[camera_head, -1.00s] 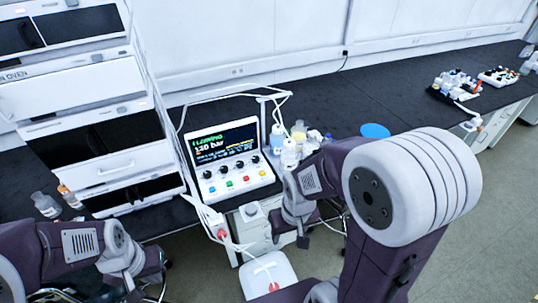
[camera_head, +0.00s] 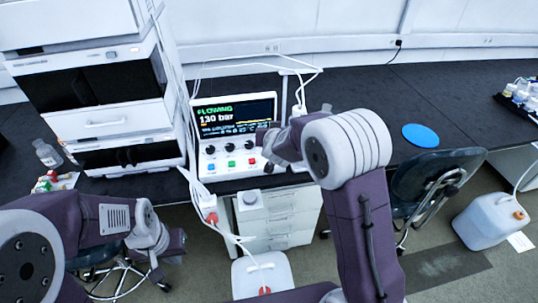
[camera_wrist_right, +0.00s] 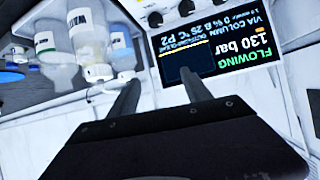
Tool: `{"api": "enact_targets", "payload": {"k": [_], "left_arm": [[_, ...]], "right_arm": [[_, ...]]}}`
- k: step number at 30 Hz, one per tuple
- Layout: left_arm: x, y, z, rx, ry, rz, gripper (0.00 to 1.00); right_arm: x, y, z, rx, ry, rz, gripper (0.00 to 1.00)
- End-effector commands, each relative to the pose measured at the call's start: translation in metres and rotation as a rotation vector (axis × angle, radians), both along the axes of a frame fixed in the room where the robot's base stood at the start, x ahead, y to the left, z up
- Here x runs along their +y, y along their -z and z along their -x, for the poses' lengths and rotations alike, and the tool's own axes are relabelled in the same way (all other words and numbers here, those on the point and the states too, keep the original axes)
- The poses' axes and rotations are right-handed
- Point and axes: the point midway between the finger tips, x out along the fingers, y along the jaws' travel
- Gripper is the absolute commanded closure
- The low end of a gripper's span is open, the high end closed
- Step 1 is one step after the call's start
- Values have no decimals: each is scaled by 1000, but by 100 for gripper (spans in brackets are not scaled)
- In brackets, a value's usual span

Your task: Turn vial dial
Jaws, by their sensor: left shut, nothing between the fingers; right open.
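The control box stands on the dark bench, with a screen (camera_head: 235,115) reading FLOWING and 130 bar. Below the screen is a row of dark round knobs (camera_head: 230,147); I cannot tell which is the vial dial. In the head view my right arm covers the box's right part. My left gripper (camera_head: 164,284) is shut and empty, low in front of the bench.
Several bottles (camera_wrist_right: 50,62) stand beside the screen in the right wrist view. White stacked instrument modules (camera_head: 95,95) rise left of the box. White tubes run in front of the bench to a white can (camera_head: 262,275). A blue disc (camera_head: 420,135) lies to the right.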

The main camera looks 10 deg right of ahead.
Motion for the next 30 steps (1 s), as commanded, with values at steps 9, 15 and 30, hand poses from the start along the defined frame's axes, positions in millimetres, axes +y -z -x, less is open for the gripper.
{"api": "enact_targets", "payload": {"k": [9, 15, 30], "left_arm": [[0, 102, 0, 1, 0, 0, 100], [0, 99, 0, 0, 0, 0, 100], [0, 107, 0, 0, 0, 0, 100]], "right_arm": [[20, 126, -40, -103, 137, 58, 43], [20, 125, -43, -107, 146, 62, 43], [-4, 157, -115, -105, 146, 60, 43]]}}
